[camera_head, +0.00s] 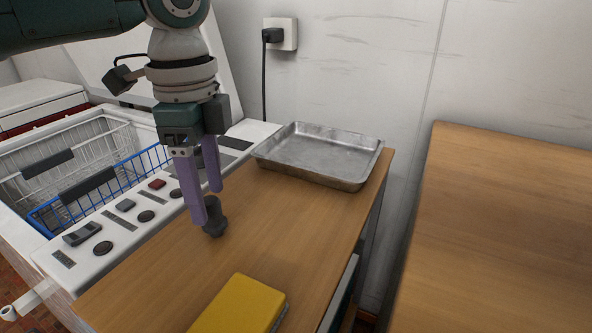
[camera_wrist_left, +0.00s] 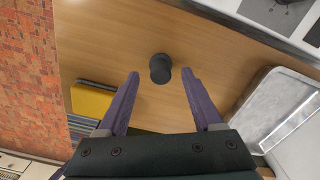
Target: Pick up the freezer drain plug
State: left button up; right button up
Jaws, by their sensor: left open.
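The freezer drain plug is a small dark grey knobbed piece (camera_head: 214,218) on the wooden table, near the edge beside the white freezer. It also shows in the left wrist view (camera_wrist_left: 160,68), just beyond the fingertips and roughly midway between them. My left gripper (camera_head: 210,207) has purple fingers pointing down at the plug. In the left wrist view its fingers (camera_wrist_left: 161,74) are spread apart with nothing between them. In the head view one finger overlaps the plug's edge; I cannot tell whether they touch. My right gripper is not in view.
A metal tray (camera_head: 262,156) stands behind on the same table (camera_head: 150,272). A yellow block (camera_head: 240,306) lies at the table's front. The white freezer (camera_head: 60,250) with knobs and a blue basket is on the left. Another wooden table (camera_head: 500,230) is on the right.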

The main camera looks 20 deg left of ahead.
aim_at(213, 218)
pick_arm(q)
notch_tip(213, 218, down, 3)
jog(key=shift+r, duration=0.1)
grip_shut()
dwell(0.5)
